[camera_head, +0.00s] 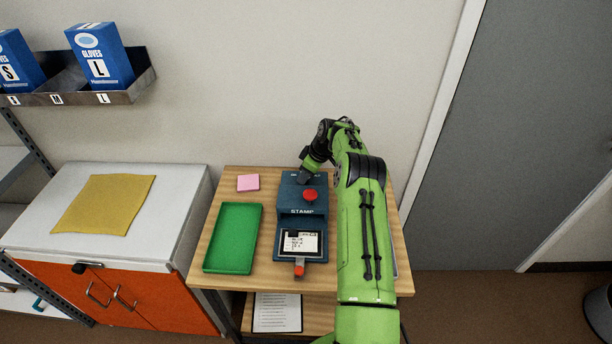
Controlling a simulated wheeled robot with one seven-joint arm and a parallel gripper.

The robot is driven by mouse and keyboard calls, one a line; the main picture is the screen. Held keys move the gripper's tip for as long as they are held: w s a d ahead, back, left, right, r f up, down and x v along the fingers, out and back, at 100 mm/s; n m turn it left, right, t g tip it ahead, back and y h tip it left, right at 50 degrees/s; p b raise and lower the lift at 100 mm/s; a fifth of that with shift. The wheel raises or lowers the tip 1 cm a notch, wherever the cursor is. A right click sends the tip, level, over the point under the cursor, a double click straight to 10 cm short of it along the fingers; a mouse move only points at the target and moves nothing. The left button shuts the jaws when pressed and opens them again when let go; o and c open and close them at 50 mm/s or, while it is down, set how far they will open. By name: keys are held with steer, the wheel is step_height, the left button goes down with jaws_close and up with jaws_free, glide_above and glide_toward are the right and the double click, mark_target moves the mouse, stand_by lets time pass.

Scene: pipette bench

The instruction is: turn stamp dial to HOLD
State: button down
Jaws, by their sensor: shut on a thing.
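The blue stamp machine (289,209) stands on the wooden table, with the word STAMP on its front. A red knob (310,195) sits on its upper face. A white label or card with dark print (300,242) lies in its lower part, and a small red-tipped lever (299,268) is at its front edge. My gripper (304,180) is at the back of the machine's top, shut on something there. The gripper hides what it grips, so the dial and its markings cannot be made out.
A green tray (232,206) and a pink note pad (248,183) lie left of the machine. My green arm covers the table's right side. A white cabinet (180,215) with a yellow cloth (103,205) stands left. Glove boxes (100,56) sit on a wall shelf.

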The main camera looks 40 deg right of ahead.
steer(key=m+h+b, duration=0.1)
steer(key=m+b, duration=0.1)
steer(key=m, duration=0.1)
steer(key=shift+a+m+t, duration=0.15)
steer(key=shift+m+t, duration=0.25)
steer(key=shift+m+h+b, duration=0.8)
steer(key=shift+m, duration=0.6)
steer(key=c, duration=1.2)
jaws_free()
steer(key=shift+o, duration=0.2)
steer(key=p+v, duration=0.1)
steer(key=v, duration=1.4)
steer(key=shift+r+p, duration=0.3)
steer(key=shift+r, duration=0.1)
steer(key=shift+s+a, duration=0.1)
